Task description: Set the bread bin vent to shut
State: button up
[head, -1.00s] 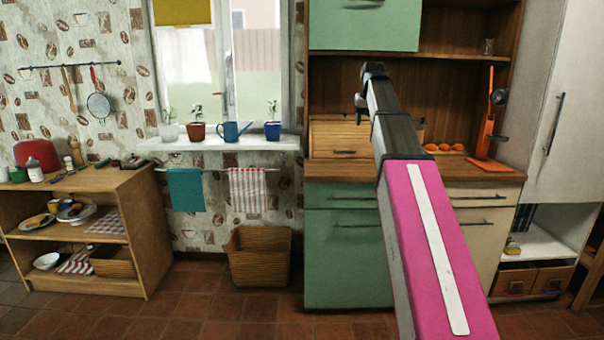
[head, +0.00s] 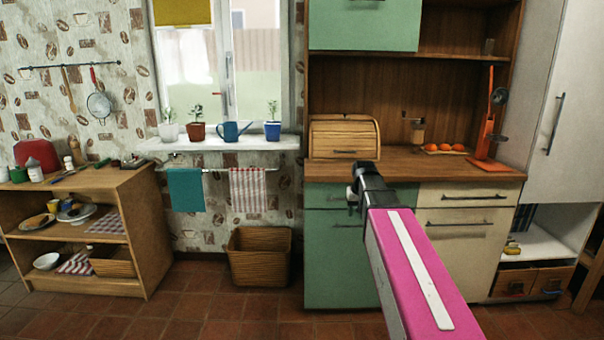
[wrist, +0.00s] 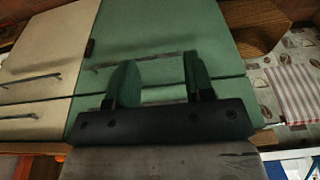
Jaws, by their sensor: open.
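The bread bin (head: 343,140), a wooden roll-front box with a dark handle low on its front, stands on the left part of the counter. Its roll front looks down. I cannot make out the vent or its setting at this size. My gripper (head: 352,196) is below and in front of the bin, before the green cabinet front, apart from the bin. In the wrist view my gripper (wrist: 160,82) is open, with its two fingers apart and only the green front (wrist: 215,45) seen behind them. The bread bin does not show in the wrist view.
The wooden counter (head: 400,172) has bare room right of the bin. Further right are a tray of oranges (head: 446,149) and an orange stand (head: 490,125). Drawer handles (head: 460,197) stick out below. A green upper cabinet (head: 364,25) hangs above.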

jog(key=s+a+f+g, duration=0.2)
jog(key=s+f, duration=1.8)
jog(key=f, duration=0.2)
jog(key=shift+f, duration=0.3)
dwell(0.5)
